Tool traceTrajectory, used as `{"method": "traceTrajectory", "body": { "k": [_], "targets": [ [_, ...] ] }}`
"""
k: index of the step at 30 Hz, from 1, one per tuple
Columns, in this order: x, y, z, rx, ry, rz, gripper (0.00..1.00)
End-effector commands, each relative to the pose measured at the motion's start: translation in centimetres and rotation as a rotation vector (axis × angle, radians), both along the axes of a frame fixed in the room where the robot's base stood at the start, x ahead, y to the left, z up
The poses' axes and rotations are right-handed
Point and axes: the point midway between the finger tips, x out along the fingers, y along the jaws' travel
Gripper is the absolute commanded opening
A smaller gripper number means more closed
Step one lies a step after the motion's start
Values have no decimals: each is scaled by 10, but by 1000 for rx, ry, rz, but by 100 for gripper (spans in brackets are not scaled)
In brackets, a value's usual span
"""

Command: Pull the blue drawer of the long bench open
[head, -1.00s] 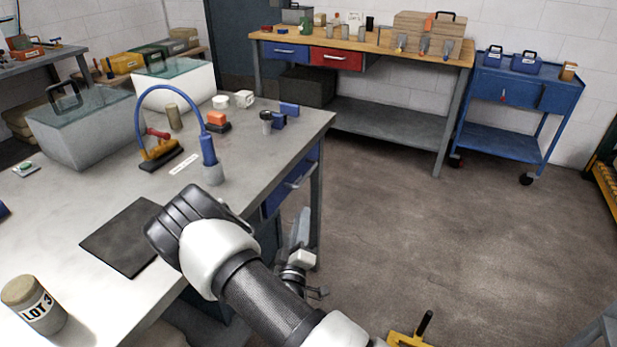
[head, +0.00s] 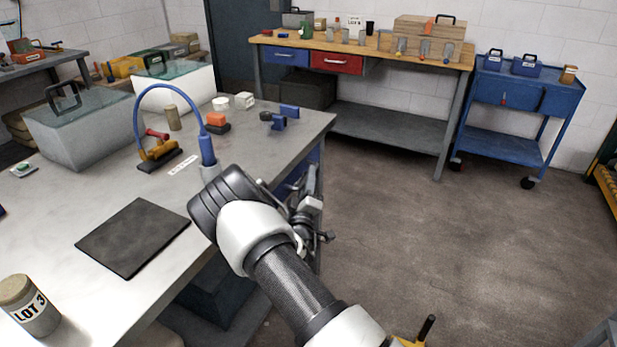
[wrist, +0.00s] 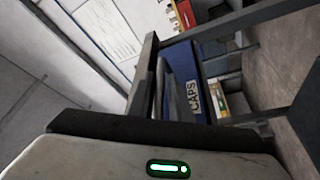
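The near grey-topped bench (head: 240,135) has a blue drawer (head: 284,187) under its right edge; my gripper hides most of its front. In the wrist view the blue drawer front (wrist: 183,55) lies just beyond my gripper and a label there reads "CAPS". My gripper (head: 310,188) is at the drawer front, below the bench top. Its fingers are dark and overlap the handle area in the wrist view, so I cannot tell whether they are around the handle, or open or shut. The drawer looks closed, though little of it shows.
A wooden-topped bench (head: 385,50) at the back has its own blue drawer (head: 286,56) and red drawer (head: 337,61). A blue cart (head: 525,95) stands at the back right.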

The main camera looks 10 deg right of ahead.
Motion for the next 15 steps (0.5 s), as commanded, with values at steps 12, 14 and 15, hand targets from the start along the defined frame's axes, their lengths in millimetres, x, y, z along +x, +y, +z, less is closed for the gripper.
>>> {"method": "traceTrajectory", "body": {
  "k": [12,14,15],
  "targets": [
    [10,-3,2,0,1,1,18],
    [10,-3,2,0,1,1,12],
    [10,-3,2,0,1,1,5]
  ]
}}
